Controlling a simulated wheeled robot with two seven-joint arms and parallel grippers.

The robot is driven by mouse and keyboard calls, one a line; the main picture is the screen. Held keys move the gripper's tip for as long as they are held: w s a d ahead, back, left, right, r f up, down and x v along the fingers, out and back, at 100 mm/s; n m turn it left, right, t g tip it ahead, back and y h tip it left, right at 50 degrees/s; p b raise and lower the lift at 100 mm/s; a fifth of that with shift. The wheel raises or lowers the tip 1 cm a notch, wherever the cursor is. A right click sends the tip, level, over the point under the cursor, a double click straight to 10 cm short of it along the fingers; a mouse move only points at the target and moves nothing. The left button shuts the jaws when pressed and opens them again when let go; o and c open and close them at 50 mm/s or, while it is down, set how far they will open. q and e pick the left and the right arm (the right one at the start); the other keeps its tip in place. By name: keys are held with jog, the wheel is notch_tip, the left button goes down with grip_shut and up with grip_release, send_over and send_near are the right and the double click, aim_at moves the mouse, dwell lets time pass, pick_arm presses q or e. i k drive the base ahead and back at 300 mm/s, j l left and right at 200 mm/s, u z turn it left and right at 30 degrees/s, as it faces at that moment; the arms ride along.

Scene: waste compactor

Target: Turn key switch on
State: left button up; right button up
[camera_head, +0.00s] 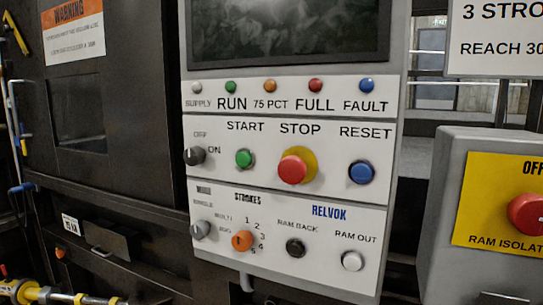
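On the panel's control plate (224,170), a dark round switch (195,156) sits at the left of the middle row. OFF is printed above it and ON to its right, so it appears to be the key switch. A small lighter part shows at its left; I cannot clearly tell its exact position or whether a key is in it. Neither of my grippers is in view.
Near the switch are a green START button (244,159), red STOP button (293,169) and blue RESET button (362,172). Below are a silver mode knob (200,230) and orange strokes knob (242,241). A grey isolator box (455,180) stands at right.

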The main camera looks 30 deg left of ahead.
aim_at(195, 155)
jog(key=u, duration=1.3)
